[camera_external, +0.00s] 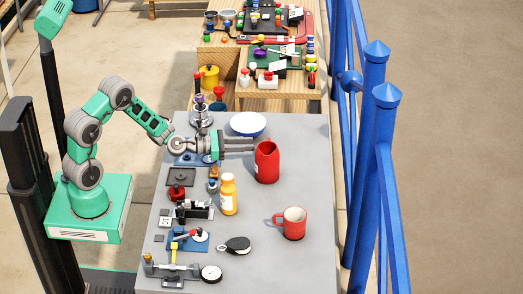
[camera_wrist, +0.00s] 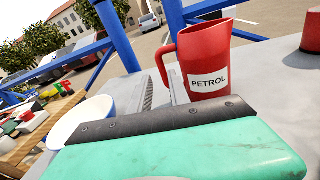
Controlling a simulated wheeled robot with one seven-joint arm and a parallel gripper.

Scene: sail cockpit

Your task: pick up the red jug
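The red jug (camera_external: 267,164) stands upright on the grey table, just past the tips of my gripper (camera_external: 253,145). In the wrist view the jug (camera_wrist: 212,52) shows a white PETROL label, a spout at the upper right and its handle on the left side. My gripper (camera_wrist: 163,88) is open, with its two fingers apart and nothing seen between them. The fingers point toward the jug's handle side. Whether a fingertip touches the jug I cannot tell. The green gripper body hides the lower part of the wrist view.
A white and blue bowl (camera_external: 248,124) sits behind the fingers. A yellow bottle (camera_external: 228,194) and a red mug (camera_external: 293,223) stand nearer the front. Pulleys and deck fittings (camera_external: 187,210) crowd the table's left side. Blue railings (camera_external: 376,150) run along the right.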

